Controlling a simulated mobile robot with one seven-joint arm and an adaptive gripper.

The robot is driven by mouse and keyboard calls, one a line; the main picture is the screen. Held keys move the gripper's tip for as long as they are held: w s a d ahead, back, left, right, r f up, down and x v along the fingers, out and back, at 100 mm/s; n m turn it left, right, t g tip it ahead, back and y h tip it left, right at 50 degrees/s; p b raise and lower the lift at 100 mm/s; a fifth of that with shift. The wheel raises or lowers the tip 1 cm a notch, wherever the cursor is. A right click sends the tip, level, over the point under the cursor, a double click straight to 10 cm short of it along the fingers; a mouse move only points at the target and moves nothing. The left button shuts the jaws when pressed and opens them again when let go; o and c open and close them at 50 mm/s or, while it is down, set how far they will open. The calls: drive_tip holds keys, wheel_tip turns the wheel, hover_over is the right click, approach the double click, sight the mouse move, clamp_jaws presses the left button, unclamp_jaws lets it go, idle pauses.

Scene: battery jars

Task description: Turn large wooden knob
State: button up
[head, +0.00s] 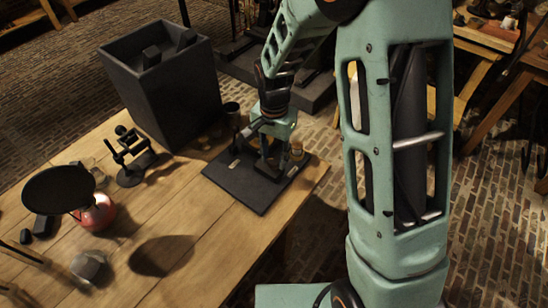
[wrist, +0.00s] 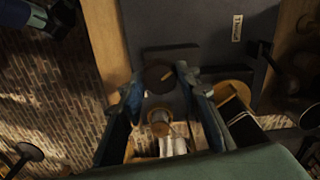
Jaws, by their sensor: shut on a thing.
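A dark board (head: 235,188) lies on the wooden table near its right corner; it also fills the middle of the wrist view (wrist: 215,50). My gripper (head: 268,168) points down over this board. In the wrist view, a round brown knob (wrist: 158,78) with a light stripe sits between the fingertips of my gripper (wrist: 160,82). The fingers appear shut on its sides, though the contact is dim. A lighter round wooden piece (wrist: 238,92) is partly hidden behind the right finger. In the head view my gripper hides the knob.
A tall dark bin (head: 165,95) stands behind the board. A small black stand (head: 132,160) and a red device with a round black plate (head: 98,212) are to the left. A grey lump (head: 90,267) lies at the front left. The table's right edge is close to the board.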

sight(274, 159)
drive_tip(key=n+b, duration=0.1)
drive_tip(key=n, duration=1.1)
drive_tip(key=shift+n, duration=0.4)
drive_tip(key=n+p, duration=0.2)
drive_tip(key=n, duration=0.4)
drive_tip(key=shift+r, duration=0.1)
drive_tip(key=n+p, duration=0.2)
drive_tip(key=n, duration=0.4)
drive_tip(key=o, duration=1.2)
drive_tip(key=shift+c, duration=0.2)
wheel_tip(274, 159, up, 12)
